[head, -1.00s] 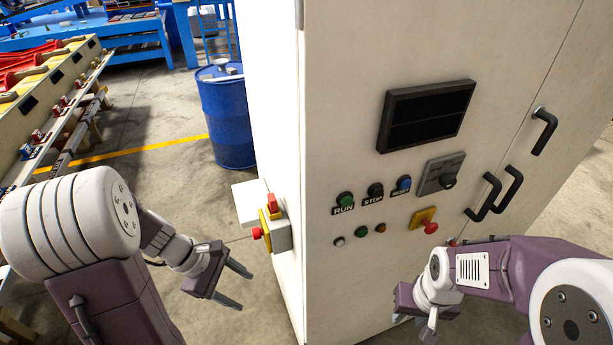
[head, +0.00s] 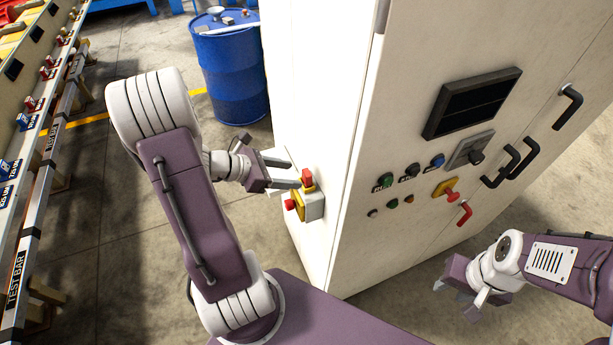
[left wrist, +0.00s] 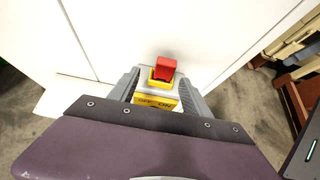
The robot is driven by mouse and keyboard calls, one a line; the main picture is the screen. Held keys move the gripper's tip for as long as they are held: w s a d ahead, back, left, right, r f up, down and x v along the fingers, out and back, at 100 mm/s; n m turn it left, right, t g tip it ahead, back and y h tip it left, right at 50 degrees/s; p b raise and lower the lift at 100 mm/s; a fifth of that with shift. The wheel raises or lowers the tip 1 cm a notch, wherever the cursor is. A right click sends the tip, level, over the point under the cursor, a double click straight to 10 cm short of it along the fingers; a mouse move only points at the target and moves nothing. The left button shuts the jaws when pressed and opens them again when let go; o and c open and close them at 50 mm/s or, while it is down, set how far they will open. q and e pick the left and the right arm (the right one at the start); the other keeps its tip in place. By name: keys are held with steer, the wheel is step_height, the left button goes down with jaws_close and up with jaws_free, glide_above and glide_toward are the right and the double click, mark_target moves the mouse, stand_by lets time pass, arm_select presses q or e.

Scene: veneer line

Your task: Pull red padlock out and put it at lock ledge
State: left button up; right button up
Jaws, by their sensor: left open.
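The red padlock (head: 307,178) appears as a red block at the top of a yellow and grey switch box (head: 313,207) on the cabinet's side. In the left wrist view the red block (left wrist: 164,68) stands between the finger ends. My left gripper (head: 293,174) is open, its fingers reaching toward the box; contact cannot be told. A white ledge (left wrist: 62,95), probably the lock ledge, juts from the wall left of the box in the left wrist view; my gripper partly hides it in the head view. My right gripper (head: 462,290) hangs low in front of the cabinet, its jaws unclear.
The white cabinet (head: 390,225) has buttons, a dark screen (head: 472,102), black handles and a red handle (head: 465,213) on its front. A red knob (head: 290,204) sticks out of the switch box. A blue drum (head: 232,75) stands behind; a long rail (head: 40,190) runs at left.

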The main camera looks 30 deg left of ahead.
mark_target(303, 174)
arm_select(q)
steer(key=x, duration=0.2)
steer(key=p+x, duration=0.1)
steer(key=x, duration=0.1)
steer(key=shift+s+d, duration=0.1)
steer(key=shift+d, duration=0.4)
steer(key=shift+w+d+f, duration=0.2)
steer(key=shift+w, duration=0.1)
steer(key=shift+a, duration=0.1)
steer(key=shift+s+a, duration=0.1)
steer(key=c, duration=0.4)
jaws_close()
steer(key=shift+r, duration=0.1)
steer(key=shift+r, duration=0.4)
steer(key=r, duration=0.1)
steer(key=r+b, duration=0.1)
steer(key=shift+s+a+r, duration=0.2)
steer(key=shift+r, duration=0.1)
steer(key=s+a+b, duration=0.3)
steer(key=s+a, duration=0.8)
steer(key=s, duration=0.2)
steer(key=shift+s+a, duration=0.15)
steer(key=shift+s, duration=0.05)
